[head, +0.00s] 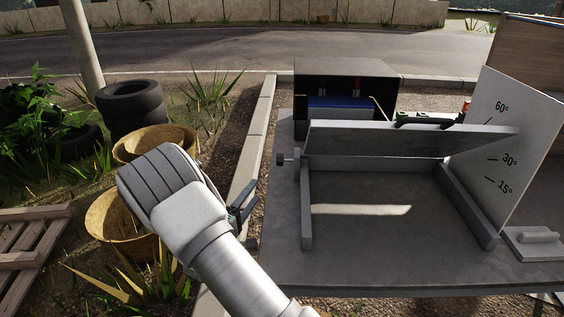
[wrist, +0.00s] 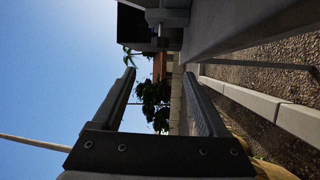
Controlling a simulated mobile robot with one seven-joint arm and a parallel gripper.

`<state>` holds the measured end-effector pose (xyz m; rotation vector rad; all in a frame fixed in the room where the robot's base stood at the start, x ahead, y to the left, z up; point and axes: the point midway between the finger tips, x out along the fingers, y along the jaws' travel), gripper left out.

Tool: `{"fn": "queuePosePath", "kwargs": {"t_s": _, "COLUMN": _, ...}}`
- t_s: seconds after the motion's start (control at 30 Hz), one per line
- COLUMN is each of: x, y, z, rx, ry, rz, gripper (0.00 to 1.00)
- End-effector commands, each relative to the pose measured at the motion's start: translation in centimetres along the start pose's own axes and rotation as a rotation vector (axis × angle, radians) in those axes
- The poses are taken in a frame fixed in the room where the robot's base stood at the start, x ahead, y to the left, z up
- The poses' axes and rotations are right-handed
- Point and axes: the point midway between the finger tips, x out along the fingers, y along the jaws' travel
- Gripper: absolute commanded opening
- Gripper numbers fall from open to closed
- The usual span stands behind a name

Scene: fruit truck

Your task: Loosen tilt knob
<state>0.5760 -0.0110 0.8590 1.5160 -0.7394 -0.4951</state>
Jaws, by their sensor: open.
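The tilt knob (head: 281,160) is a small dark knob on the left side of a grey tilting frame, on a thin shaft. The tilting board (head: 400,141) of that frame is raised at an angle. My gripper (head: 243,207) is left of the frame and nearer to me than the knob, apart from it; my arm partly hides it. In the wrist view my gripper (wrist: 159,75) is open, with nothing between its fingers. Small grey and dark parts show beyond the fingertips there; I cannot tell which is the knob.
The frame stands on a grey table (head: 283,225). An angle board (head: 510,140) marked 15°, 30° and 60° stands at its right. A dark open box (head: 345,72) is behind. Baskets (head: 110,220) and tyres (head: 130,98) lie left, below the table. Space left of the knob is clear.

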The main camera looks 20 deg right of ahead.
Motion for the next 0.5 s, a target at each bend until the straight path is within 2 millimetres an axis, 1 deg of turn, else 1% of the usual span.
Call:
{"fn": "queuePosePath", "kwargs": {"t_s": 0.17, "x": 3.0, "y": 0.0, "z": 0.2, "rx": 0.0, "ry": -0.007, "rz": 0.002, "gripper": 0.76}}
{"fn": "queuePosePath", "kwargs": {"t_s": 0.5, "x": 10.5, "y": 0.0, "z": 0.3, "rx": 0.001, "ry": -0.007, "rz": 0.001, "gripper": 0.76}}
